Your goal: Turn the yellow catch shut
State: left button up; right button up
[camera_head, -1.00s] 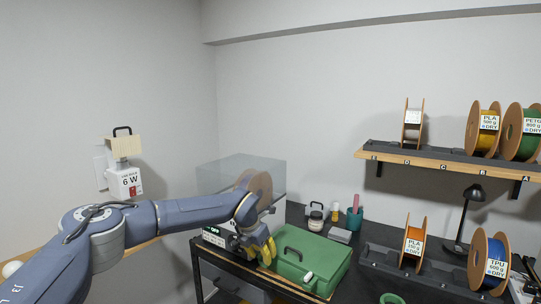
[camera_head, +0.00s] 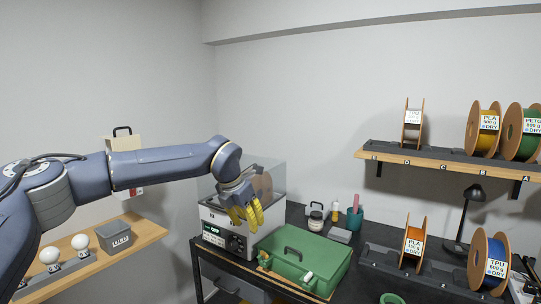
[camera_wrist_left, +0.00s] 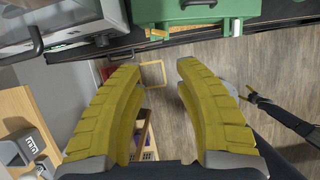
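The green case (camera_head: 318,252) lies on the dark bench with its lid down and a dark handle on top. The yellow catch (camera_head: 265,260) is small and sits at the case's left front end. It also shows at the case's edge in the left wrist view (camera_wrist_left: 158,34); its exact turn is too small to tell. A white catch (camera_head: 308,276) is on the same front side. My left gripper (camera_head: 246,224) has yellow fingers, is open and empty, and hangs above and left of the yellow catch, apart from it. My right gripper is not in view.
A dryer box (camera_head: 226,240) with a clear cover and a spool inside stands left of the case, close behind my left gripper. Jars and a cup (camera_head: 354,217) stand behind the case. A wooden shelf (camera_head: 130,247) with bulbs is at left.

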pick_arm(q)
jog(key=w+d+r+n+h, duration=0.1)
jog(key=d+r+h, duration=0.2)
jog(key=r, duration=0.6)
jog(key=d+r+n+h, duration=0.2)
jog(key=d+r+h, duration=0.1)
jog(key=r+h, duration=0.4)
jog(key=shift+w+d+r+t, duration=0.3)
jog(key=shift+w+r, duration=0.1)
jog(key=shift+r, duration=1.25)
